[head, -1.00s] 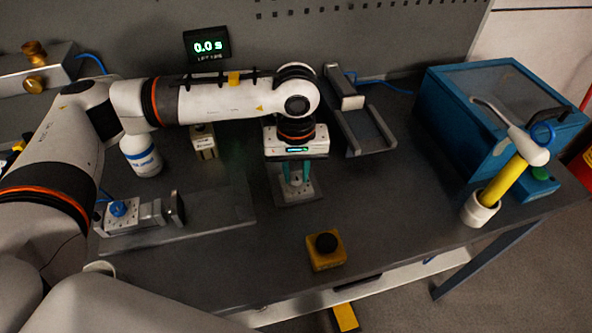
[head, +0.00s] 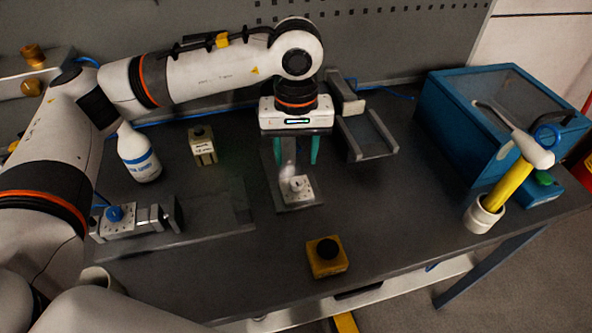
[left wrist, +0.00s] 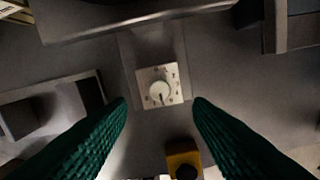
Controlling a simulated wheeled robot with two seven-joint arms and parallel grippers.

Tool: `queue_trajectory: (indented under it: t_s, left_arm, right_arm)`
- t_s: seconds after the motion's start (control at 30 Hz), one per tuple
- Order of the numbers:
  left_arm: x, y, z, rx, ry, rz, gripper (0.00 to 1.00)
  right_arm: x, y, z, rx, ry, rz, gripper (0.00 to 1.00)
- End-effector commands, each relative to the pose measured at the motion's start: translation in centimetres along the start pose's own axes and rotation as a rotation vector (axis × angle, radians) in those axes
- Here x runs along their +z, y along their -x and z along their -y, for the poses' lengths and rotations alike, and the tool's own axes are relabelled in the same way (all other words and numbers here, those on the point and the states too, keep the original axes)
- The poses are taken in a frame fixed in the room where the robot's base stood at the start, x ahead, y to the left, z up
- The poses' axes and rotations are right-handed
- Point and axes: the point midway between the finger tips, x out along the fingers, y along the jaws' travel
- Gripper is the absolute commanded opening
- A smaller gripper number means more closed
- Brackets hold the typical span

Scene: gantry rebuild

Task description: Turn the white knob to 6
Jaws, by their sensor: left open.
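The white knob (head: 296,184) sits on a pale square dial plate on a grey base in the middle of the bench. In the left wrist view the knob (left wrist: 159,91) lies beyond and between the fingertips, with small marks around it that are too small to read. A dark pointer line on the knob points toward the bottom of that view. My left gripper (head: 298,162) is open and empty, its green fingers above and behind the knob, apart from it. It also shows in the left wrist view (left wrist: 160,108). My right gripper is not in view.
A yellow box with a black button (head: 326,258) stands in front of the knob. A blue knob (head: 115,213) on a clamp fixture and a white bottle (head: 138,153) are at left. A grey rail fixture (head: 366,136), a blue case (head: 500,130) and a hammer in a white cup (head: 483,214) are at right.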

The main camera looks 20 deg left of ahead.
Motion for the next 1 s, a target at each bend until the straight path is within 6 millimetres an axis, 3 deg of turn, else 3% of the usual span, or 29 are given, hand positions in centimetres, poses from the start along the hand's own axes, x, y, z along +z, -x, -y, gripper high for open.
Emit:
queue_trajectory:
  t_s: [0.1,0.3,0.87,1.0]
  left_arm:
    - [0.1,2.2,0.1,-0.002,0.000,0.004,0.47]
    - [0.0,4.7,0.0,0.000,0.000,0.001,0.47]
    - [0.0,5.3,0.0,0.000,0.000,0.000,0.47]
    - [0.0,7.5,0.0,0.000,0.000,0.001,0.47]
  right_arm:
    - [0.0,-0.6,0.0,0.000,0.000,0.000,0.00]
    - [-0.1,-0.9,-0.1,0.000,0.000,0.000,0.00]
    - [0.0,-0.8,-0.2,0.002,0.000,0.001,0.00]
    - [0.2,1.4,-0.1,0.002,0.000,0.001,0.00]
